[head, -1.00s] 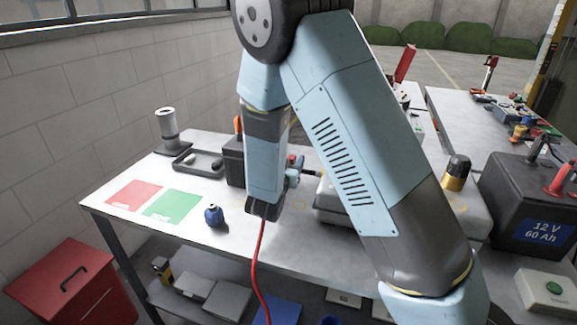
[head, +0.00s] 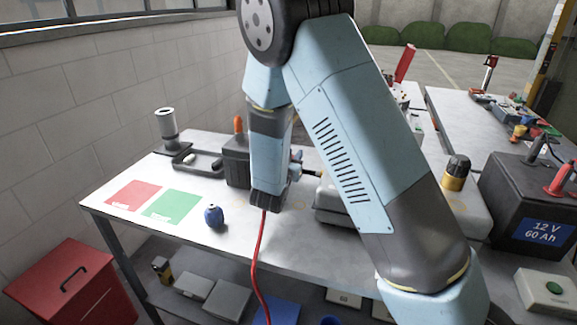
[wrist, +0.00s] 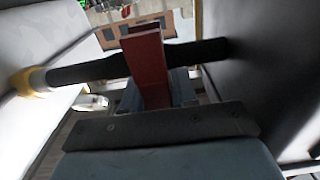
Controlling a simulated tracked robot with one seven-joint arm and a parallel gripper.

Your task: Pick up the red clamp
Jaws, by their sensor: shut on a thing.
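The red clamp (wrist: 148,65) shows in the middle of the wrist view as an upright red piece. My gripper (wrist: 155,92) is shut on it, with blue-grey jaw parts close around its lower end. A black bar with a yellow end (wrist: 35,82) crosses behind the red piece; I cannot tell what it is. In the head view my gripper (head: 298,165) is mostly hidden behind my forearm, above the table, and the clamp cannot be made out. A red cable (head: 257,260) hangs from the lower end of my arm past the table's front edge.
A light table (head: 120,222) bears a blue round object (head: 214,216), red (head: 134,194) and green (head: 173,205) mats, and a dark box (head: 236,160). A 12 V battery (head: 520,205) stands at the right. A red bin (head: 75,285) is on the floor at left.

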